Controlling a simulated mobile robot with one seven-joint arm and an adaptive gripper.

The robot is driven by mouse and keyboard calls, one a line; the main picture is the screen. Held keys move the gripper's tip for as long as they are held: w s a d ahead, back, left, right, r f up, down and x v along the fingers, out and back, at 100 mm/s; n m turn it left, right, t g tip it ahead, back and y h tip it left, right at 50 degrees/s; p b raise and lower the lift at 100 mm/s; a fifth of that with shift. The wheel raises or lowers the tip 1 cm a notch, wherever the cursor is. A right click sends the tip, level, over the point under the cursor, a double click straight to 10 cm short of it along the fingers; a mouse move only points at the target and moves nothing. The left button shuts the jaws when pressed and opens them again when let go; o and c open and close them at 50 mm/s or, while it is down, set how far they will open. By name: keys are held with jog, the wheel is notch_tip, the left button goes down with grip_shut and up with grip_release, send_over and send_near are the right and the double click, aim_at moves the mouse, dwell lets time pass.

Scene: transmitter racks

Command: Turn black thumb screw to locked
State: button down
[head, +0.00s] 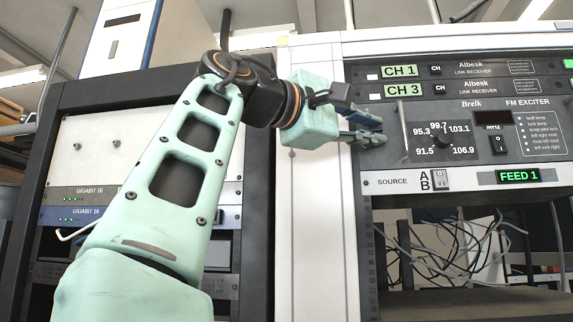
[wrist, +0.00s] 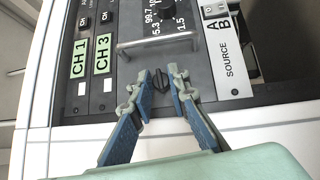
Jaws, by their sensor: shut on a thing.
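The black thumb screw (wrist: 161,82) is on the dark front panel of the FM exciter (wrist: 190,65), near the panel's edge, in the wrist view. It has a raised grip across its face. My gripper (wrist: 162,76) has its two blue-and-grey fingers on either side of the screw and is shut on it. In the head view my gripper (head: 374,128) is against the left end of the exciter panel (head: 475,145), beside its handle. There the fingers hide the screw. I see no lock marking that I can read.
A metal handle (head: 403,130) stands out from the panel close to my fingers. The SOURCE strip (head: 460,179) is below, above an open bay with loose cables (head: 450,250).

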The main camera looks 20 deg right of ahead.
jog(key=shift+w+a+r+m+y, duration=0.1)
jog(key=shift+r+m+y, duration=0.2)
jog(key=shift+m+y, duration=0.1)
jog(key=shift+f, duration=0.1)
dwell(0.6)
jog(key=c, duration=1.8)
grip_release()
jog(key=shift+f, duration=0.1)
jog(key=shift+c, duration=0.2)
jog(key=shift+w, duration=0.25)
jog(key=shift+s+f+n+h, duration=0.1)
jog(key=shift+f+n+h, duration=0.1)
jog(key=shift+n+h, duration=0.35)
